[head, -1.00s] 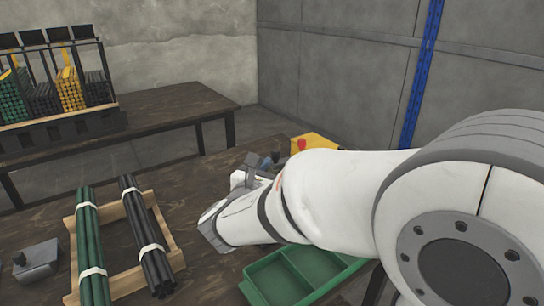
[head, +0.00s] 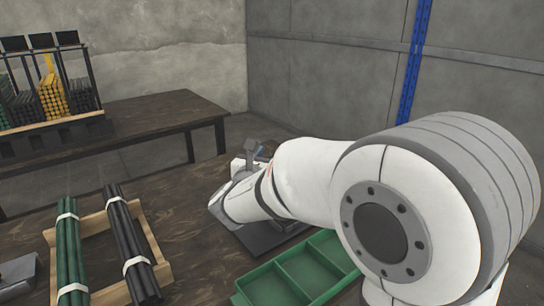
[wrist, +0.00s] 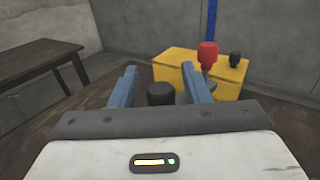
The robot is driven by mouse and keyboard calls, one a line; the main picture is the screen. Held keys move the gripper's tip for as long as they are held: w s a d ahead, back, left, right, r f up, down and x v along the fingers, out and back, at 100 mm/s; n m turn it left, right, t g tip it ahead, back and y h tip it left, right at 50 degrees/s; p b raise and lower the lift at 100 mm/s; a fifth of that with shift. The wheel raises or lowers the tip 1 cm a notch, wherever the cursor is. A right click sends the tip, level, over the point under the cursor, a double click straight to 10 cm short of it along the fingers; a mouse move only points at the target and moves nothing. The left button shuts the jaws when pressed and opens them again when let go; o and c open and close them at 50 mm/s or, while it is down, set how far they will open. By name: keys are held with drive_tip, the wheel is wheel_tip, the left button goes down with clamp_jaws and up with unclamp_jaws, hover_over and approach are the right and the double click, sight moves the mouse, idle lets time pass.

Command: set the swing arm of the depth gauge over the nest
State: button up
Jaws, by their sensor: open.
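In the wrist view my gripper (wrist: 159,75) is open, its two blue fingers apart. A black round-topped knob or post (wrist: 160,94) stands between the fingers, with no visible grip on it. Behind the right finger is part of a grey round piece (wrist: 183,97). I cannot tell for sure whether these belong to the depth gauge. Just beyond stands a yellow box (wrist: 222,76) with a red knob (wrist: 208,55) and a small black knob. In the head view my arm hides most of the work spot; a dark grey plate (head: 262,241) shows below it. The nest and swing arm cannot be made out.
A green divided tray (head: 300,273) lies in front of the arm. A wooden rack (head: 150,240) holds green rods (head: 72,250) and black rods (head: 128,235), banded in white. Another table (head: 165,115) with a rod stand is behind. Bare tabletop lies between rack and arm.

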drive_tip(key=shift+c, duration=0.4)
clamp_jaws()
